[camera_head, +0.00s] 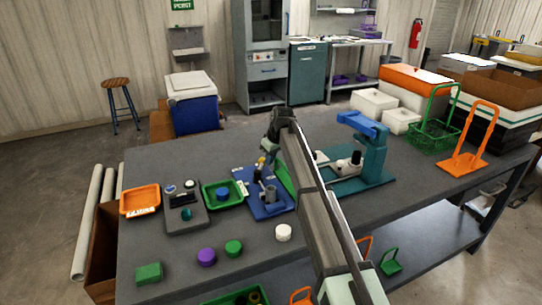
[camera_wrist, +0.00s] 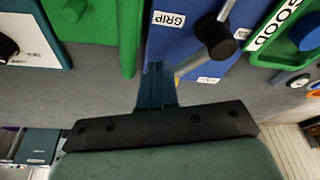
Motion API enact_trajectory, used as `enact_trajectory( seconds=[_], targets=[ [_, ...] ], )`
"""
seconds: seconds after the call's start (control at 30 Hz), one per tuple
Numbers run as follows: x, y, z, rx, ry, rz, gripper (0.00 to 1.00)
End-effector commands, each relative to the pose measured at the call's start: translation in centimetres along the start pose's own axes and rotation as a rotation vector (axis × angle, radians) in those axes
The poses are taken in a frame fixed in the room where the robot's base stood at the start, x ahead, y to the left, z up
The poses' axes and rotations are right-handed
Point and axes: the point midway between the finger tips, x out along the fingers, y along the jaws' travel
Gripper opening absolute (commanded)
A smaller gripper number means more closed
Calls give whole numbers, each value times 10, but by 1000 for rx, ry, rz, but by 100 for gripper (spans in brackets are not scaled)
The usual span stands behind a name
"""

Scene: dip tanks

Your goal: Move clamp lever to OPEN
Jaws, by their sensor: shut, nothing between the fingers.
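The blue clamp fixture (camera_head: 268,207) sits on the grey bench, left of my arm in the head view. It fills the upper middle of the wrist view (camera_wrist: 178,45), with a white GRIP label. The clamp lever (camera_wrist: 215,36) shows there as a dark knob with a metal arm. My gripper (camera_wrist: 157,70) has its teal fingers together and empty. The fingertips overlap the fixture's near edge in the wrist view, left of and below the knob. I cannot tell whether they touch it. A second white label near the knob is too small to read.
A green tray (camera_head: 209,199) with a blue cylinder stands left of the fixture. A green panel (camera_wrist: 100,30) rises beside the fingers. A teal press (camera_head: 372,150) stands to the right. Purple (camera_head: 206,257), green (camera_head: 234,248) and white (camera_head: 283,232) pieces lie in front.

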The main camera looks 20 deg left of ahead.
Motion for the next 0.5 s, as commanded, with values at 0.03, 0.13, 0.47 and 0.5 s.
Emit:
enact_trajectory(
  seconds=[0.03,0.13,0.47,0.5],
  targets=[
    [0,0,0,0,0,0,0],
    [0,0,0,0,0,0,0],
    [1,0,-2,-18,0,-6,0],
    [1,0,-2,-27,0,-9,0]
  ],
)
